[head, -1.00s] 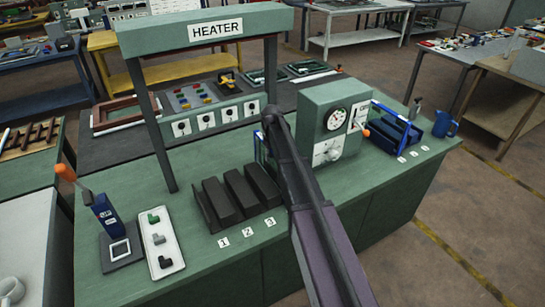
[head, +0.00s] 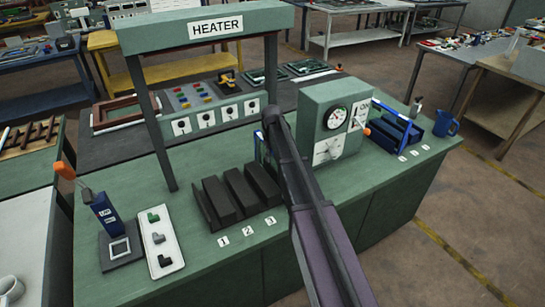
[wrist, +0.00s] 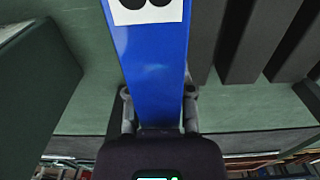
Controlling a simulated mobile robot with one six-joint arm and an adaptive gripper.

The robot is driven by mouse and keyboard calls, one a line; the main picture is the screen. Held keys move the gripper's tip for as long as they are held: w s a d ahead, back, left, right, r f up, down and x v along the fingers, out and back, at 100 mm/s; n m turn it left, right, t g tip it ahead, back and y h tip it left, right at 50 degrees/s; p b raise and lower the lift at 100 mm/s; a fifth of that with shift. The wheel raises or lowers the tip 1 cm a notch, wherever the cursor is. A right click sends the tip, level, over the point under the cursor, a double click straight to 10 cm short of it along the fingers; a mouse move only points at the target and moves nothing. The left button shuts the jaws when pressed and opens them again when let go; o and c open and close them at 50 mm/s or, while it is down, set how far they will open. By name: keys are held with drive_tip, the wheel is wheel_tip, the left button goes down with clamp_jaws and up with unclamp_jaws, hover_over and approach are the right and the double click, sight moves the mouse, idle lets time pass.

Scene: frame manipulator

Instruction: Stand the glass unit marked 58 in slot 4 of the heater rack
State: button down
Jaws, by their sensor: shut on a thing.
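In the wrist view my gripper (wrist: 158,112) is shut on a blue frame piece (wrist: 150,65) with a white label at the picture's top. The label is cut off, so its number cannot be read. In the head view my arm hides the gripper, and only a blue sliver (head: 257,148) of the held piece shows at the arm's left. The heater rack (head: 228,203) is a row of dark sloped blocks under the HEATER sign (head: 216,28). Slot labels 1, 2 and 3 show at its front; slot 4 is hidden behind my arm. Dark rack blocks (wrist: 243,40) also show in the wrist view.
A green gauge box (head: 335,120) stands right of my arm. Beyond it is another dark rack (head: 392,138) with a blue frame. Heater posts flank the rack. At left are an orange-handled tool (head: 75,180), a blue piece (head: 106,213) and a white tray (head: 150,225).

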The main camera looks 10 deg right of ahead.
drive_tip(key=shift+f, duration=0.1)
idle(0.3)
drive_tip(key=shift+c, duration=2)
unclamp_jaws()
